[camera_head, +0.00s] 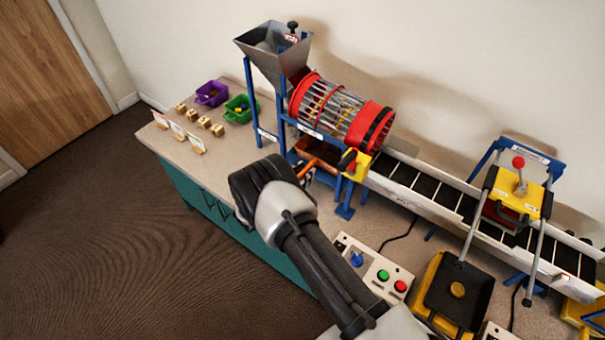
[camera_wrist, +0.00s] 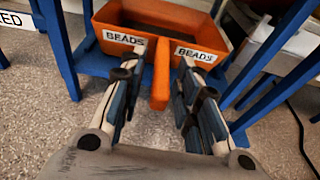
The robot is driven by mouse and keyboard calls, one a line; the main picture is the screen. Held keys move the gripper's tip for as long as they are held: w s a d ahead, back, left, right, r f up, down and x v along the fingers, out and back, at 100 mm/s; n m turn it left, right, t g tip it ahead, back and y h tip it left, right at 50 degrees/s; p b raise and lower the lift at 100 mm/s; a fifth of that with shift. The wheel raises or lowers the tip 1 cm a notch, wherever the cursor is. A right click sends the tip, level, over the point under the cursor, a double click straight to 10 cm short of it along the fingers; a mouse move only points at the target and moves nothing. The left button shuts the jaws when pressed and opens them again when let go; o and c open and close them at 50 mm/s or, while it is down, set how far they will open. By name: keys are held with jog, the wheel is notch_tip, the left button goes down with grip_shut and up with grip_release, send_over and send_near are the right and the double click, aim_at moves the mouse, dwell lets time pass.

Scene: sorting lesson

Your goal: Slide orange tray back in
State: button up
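The orange tray (camera_wrist: 175,30) sits low between the blue legs of the drum stand, with "BEADS" labels on its front. Its orange handle (camera_wrist: 160,75) sticks out toward me. My gripper (camera_wrist: 158,85) is open, with one finger on each side of the handle and a visible gap on both sides. In the head view, the tray (camera_head: 318,152) shows partly under the red-ended drum. My gripper's fingertips there are mostly hidden behind my dark wrist. How far out the tray stands is hard to tell.
The wire drum (camera_head: 340,110) and steel hopper (camera_head: 275,50) stand above the tray. A yellow block (camera_head: 356,166) is close on its right. A conveyor (camera_head: 430,190) runs right. A control box (camera_head: 373,268) stands in front. Purple (camera_head: 211,93) and green (camera_head: 240,108) bins lie left.

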jog(key=shift+o, duration=0.2)
jog(key=v, duration=1.2)
